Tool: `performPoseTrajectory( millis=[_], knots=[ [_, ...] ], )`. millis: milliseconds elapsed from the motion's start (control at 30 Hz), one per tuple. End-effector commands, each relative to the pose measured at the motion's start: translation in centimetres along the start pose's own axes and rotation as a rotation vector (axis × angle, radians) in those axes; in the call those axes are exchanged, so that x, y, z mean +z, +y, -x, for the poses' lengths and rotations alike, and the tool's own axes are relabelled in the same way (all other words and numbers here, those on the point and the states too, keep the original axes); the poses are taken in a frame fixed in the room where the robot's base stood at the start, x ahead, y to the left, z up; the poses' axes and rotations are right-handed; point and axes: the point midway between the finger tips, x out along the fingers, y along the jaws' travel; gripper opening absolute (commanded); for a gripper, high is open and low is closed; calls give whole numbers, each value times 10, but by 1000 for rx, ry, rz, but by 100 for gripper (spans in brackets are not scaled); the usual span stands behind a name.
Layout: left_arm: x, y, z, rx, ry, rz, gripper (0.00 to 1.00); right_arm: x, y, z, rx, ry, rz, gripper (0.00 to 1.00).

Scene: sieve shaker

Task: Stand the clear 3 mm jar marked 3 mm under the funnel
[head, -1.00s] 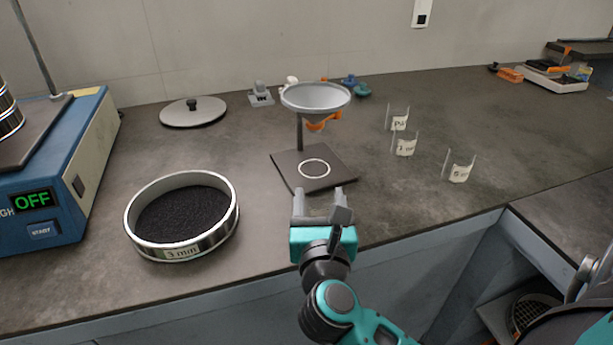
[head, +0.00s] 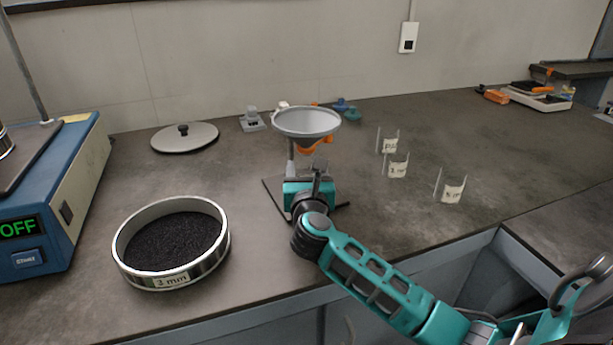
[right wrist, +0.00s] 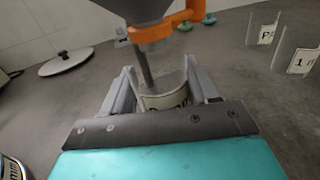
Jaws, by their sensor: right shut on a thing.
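My right gripper (head: 306,172) is shut on a clear jar (right wrist: 165,101), which shows between its fingers in the right wrist view. The jar's pale label is partly hidden; its number cannot be read. The jar looks upright. The grey funnel (head: 306,121), held by an orange clamp (head: 309,147), is above my gripper. The funnel also shows at the top of the right wrist view (right wrist: 138,8). The stand's dark base plate (head: 272,193) is mostly hidden by my gripper. I cannot tell whether the jar touches it. My left gripper is not in view.
Three other clear jars stand to the right: one with an unclear label (head: 389,145), one marked 1 mm (head: 397,169), one probably 5 mm (head: 452,191). A 3 mm sieve (head: 171,280) of black grains, a lid (head: 186,140) and a blue shaker (head: 62,200) are left.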

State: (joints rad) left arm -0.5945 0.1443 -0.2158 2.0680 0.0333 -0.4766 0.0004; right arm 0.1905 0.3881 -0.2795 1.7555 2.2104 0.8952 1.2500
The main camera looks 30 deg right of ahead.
Motion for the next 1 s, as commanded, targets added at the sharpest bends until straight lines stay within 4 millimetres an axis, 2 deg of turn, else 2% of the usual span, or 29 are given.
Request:
performPoseTrajectory(
  millis=[67, 100, 167, 567, 600, 833, 1000],
  knots=[
    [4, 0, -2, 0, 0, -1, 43, -2, -1, -13, -2, -2, 1, 24],
    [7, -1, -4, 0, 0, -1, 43, -11, 0, -10, 0, 1, 3, 24],
    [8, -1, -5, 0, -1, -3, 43, -15, 0, -10, 0, 1, 1, 24],
    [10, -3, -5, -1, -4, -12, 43, -19, 0, -9, -1, 1, -1, 24],
    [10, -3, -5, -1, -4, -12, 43, -19, 0, -9, 0, 0, 0, 61],
    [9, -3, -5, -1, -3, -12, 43, -18, 0, -9, 0, 0, 0, 83],
    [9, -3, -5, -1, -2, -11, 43, -18, 0, -9, 0, 0, -1, 85]
  ],
)
